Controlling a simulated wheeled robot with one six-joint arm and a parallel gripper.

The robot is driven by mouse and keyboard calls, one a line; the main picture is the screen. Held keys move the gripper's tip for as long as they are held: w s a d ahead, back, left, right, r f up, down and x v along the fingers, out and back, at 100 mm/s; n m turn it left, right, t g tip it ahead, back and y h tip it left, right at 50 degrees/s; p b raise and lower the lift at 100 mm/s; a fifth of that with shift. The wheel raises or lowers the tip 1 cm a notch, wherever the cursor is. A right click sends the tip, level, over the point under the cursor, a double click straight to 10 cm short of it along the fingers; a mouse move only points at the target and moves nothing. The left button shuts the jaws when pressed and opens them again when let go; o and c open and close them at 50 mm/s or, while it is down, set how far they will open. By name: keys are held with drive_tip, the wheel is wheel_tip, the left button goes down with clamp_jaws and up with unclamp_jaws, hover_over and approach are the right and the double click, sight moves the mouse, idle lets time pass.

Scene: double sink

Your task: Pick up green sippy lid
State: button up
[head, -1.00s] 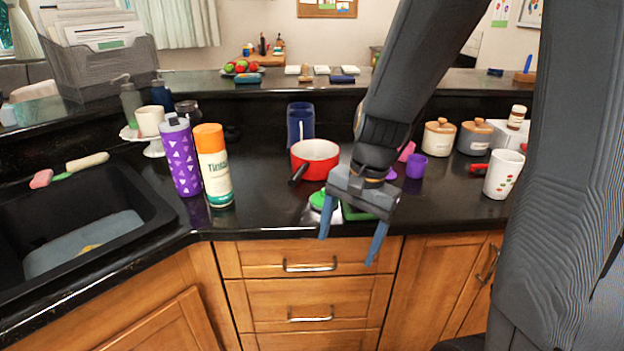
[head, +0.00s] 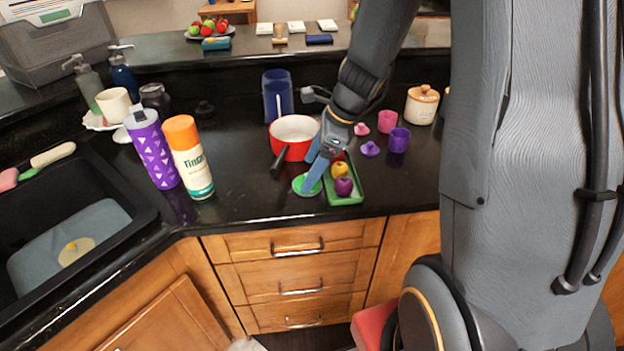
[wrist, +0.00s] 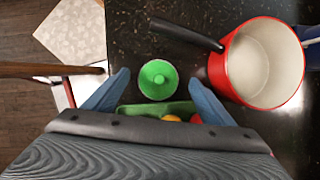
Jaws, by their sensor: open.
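The green sippy lid (head: 298,184) is a round disc with a raised centre, lying on the black counter near its front edge. In the wrist view the lid (wrist: 158,90) shows whole, between the two blue fingertips. My gripper (head: 309,177) is open and empty, with its fingers pointing down at the lid. In the head view a finger covers part of the lid. In the wrist view the open fingers (wrist: 159,77) stand on either side of it. I cannot tell the exact height of the fingertips above the counter.
A green tray (head: 358,194) with fruit lies right beside the lid. A red pan (head: 298,151) with a dark handle stands behind it. Purple and pink cups (head: 399,140) stand to the right, and an orange-capped bottle (head: 190,158) to the left. The counter left of the lid is clear.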

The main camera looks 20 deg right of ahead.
sight(297, 182)
drive_tip(key=shift+x, duration=1.5)
drive_tip(key=shift+s+d+f, duration=0.1)
drive_tip(key=c, duration=1.1)
drive_tip(key=shift+c, duration=0.2)
